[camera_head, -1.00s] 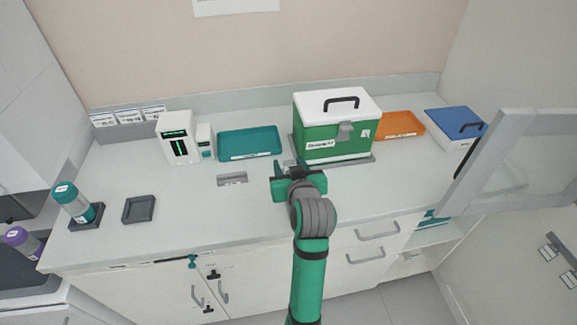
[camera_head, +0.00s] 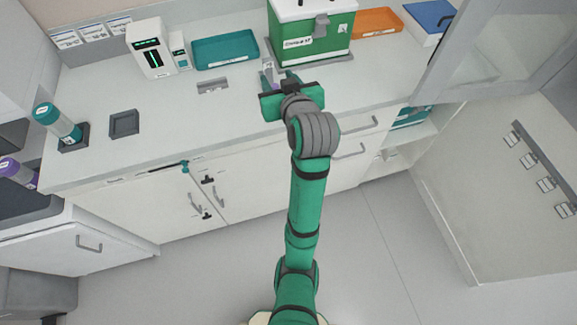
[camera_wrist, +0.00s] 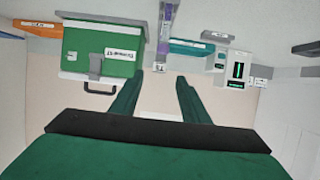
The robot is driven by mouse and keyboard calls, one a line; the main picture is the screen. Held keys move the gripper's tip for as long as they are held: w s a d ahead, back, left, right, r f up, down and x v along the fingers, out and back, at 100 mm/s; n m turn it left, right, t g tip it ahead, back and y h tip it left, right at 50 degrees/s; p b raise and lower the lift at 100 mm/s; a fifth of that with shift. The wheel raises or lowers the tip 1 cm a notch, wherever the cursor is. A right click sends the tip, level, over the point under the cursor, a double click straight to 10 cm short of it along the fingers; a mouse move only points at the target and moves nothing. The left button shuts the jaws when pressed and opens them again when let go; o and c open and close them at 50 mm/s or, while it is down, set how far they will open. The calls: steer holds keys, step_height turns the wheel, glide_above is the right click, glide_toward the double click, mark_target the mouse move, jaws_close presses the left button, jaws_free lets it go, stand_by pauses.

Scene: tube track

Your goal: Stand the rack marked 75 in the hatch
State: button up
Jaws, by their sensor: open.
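My gripper (camera_head: 279,76) is open over the counter, just in front of the green box. A small pale and purple object shows beyond and between the fingers (camera_wrist: 156,82) in the wrist view (camera_wrist: 166,28); I cannot read any number on it. It is partly hidden by my gripper in the head view. No mark 75 is readable in either view. A glass-paned door (camera_head: 495,50) stands open at the right; I cannot tell whether it belongs to the hatch. Teal items (camera_head: 412,116) lie on an open shelf below the counter's right end.
The green box (camera_head: 310,38) has a white lid. A teal tray (camera_head: 225,49), an orange tray (camera_head: 376,22) and a white device (camera_head: 150,48) stand along the back. A capped tube (camera_head: 57,122) and dark square holder (camera_head: 124,124) are at left.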

steer(key=s+d+f+m+t+h, duration=0.1)
steer(key=s+d+f+m+h, duration=0.1)
steer(key=s+f, duration=0.8)
steer(key=s+d+f+m+h, duration=0.1)
steer(key=s+f+m, duration=0.1)
steer(key=s+f, duration=0.7)
steer(key=s+d+f+t+h, duration=0.1)
steer(key=s+f, duration=0.1)
steer(key=s, duration=1.9)
steer(key=shift+s+d, duration=0.2)
steer(key=shift+s, duration=0.05)
steer(key=shift+s+r, duration=0.2)
steer(key=shift+s, duration=0.25)
steer(key=shift+c, duration=1.4)
